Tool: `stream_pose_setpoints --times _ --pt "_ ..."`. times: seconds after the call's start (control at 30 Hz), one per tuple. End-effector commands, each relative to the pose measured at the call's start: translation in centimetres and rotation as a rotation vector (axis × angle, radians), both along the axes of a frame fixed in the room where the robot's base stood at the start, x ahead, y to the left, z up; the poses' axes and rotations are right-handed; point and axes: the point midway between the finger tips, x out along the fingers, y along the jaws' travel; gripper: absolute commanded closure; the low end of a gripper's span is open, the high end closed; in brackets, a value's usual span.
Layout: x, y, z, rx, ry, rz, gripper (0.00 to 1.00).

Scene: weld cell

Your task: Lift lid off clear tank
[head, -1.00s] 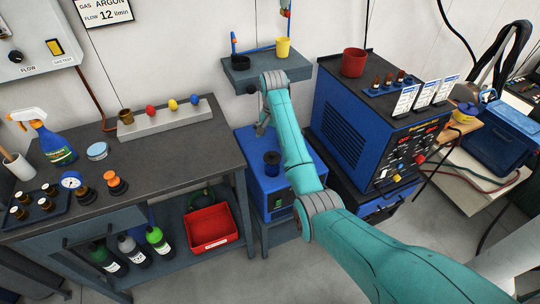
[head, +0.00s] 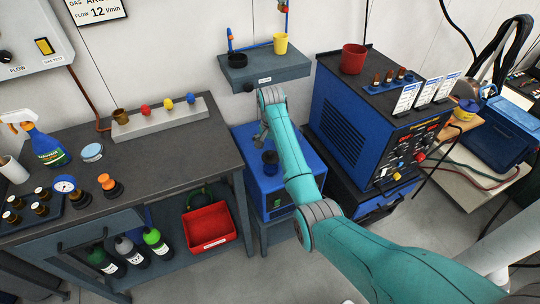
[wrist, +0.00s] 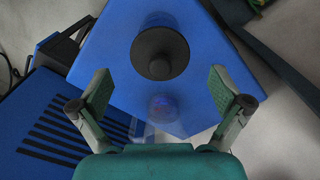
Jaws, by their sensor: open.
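The black round lid (head: 270,157) sits on top of the blue box unit (head: 295,170) on a low stand. In the wrist view the lid (wrist: 172,42) is a dark disc with a raised centre knob, ahead of my fingers and roughly centred between them. The clear tank's walls are hard to make out; only a faint see-through shape shows near the lid. My gripper (wrist: 163,98) is open and empty, its two fingers spread wide. In the head view my gripper (head: 262,137) hangs just above and behind the lid, apart from it.
A grey shelf (head: 290,70) with a yellow cup and a black bowl is on the wall behind. A blue welding unit (head: 345,110) stands close on the right. A workbench (head: 170,165) stands on the left, with a red bin (head: 208,228) below.

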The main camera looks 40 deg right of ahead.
Motion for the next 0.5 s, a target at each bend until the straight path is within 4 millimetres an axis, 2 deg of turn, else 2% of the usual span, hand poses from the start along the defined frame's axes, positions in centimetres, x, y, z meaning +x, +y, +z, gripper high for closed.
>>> stream_pose_setpoints --times 0.13,0.37,0.47,0.5 --pt "-0.7 0.4 -1.9 0.0 0.001 -0.002 0.0" --pt "-0.8 0.4 -2.2 0.0 0.0 -0.002 0.0" --pt "-0.8 0.4 -2.2 0.0 0.0 -0.002 0.2" --pt "-0.8 0.4 -2.2 0.0 0.0 -0.002 0.3"
